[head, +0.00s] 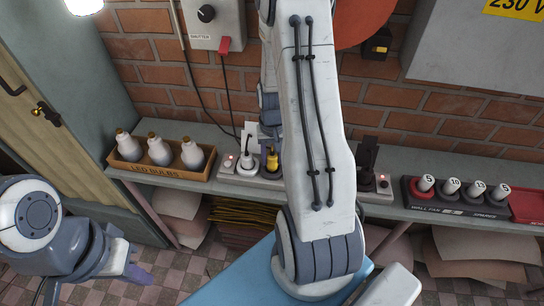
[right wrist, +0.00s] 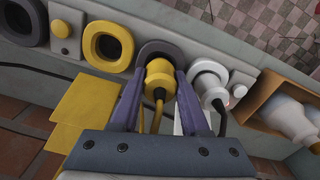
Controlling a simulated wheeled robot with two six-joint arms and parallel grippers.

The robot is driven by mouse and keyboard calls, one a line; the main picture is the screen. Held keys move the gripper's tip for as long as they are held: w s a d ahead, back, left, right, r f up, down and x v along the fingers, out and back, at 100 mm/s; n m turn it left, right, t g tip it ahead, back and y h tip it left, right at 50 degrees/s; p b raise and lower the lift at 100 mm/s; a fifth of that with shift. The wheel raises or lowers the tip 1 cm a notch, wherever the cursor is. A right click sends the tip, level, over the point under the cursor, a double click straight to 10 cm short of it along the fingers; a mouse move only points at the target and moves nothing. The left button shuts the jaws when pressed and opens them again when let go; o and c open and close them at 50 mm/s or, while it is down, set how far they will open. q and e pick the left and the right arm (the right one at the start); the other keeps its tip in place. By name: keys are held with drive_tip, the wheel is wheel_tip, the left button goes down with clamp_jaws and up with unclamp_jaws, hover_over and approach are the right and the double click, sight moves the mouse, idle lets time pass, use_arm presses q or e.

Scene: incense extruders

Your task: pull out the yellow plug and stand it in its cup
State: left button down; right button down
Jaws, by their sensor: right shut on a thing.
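The yellow plug (right wrist: 158,82) with its yellow cord is between the purple fingers of my right gripper (right wrist: 160,88), which is shut on it. The plug also shows in the head view (head: 272,162), beside my right arm. It is at a dark-rimmed socket (right wrist: 160,48); I cannot tell how deep it sits. An empty yellow-rimmed round holder (right wrist: 108,46), possibly the cup, is just to its left in the right wrist view. My left gripper (head: 138,273) hangs low at the left, away from the bench; its opening is unclear.
A white plug (right wrist: 211,84) stands close beside my right gripper. A box of LED bulbs (head: 160,166) is at the bench's left. A rack with several numbered plugs (head: 455,198) is at the right. My right arm hides the bench's middle.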

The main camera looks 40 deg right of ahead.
drive_tip(key=shift+f+b, duration=0.5)
drive_tip(key=shift+f, duration=0.3)
drive_tip(key=shift+c, duration=1.6)
unclamp_jaws()
drive_tip(key=shift+r, duration=0.1)
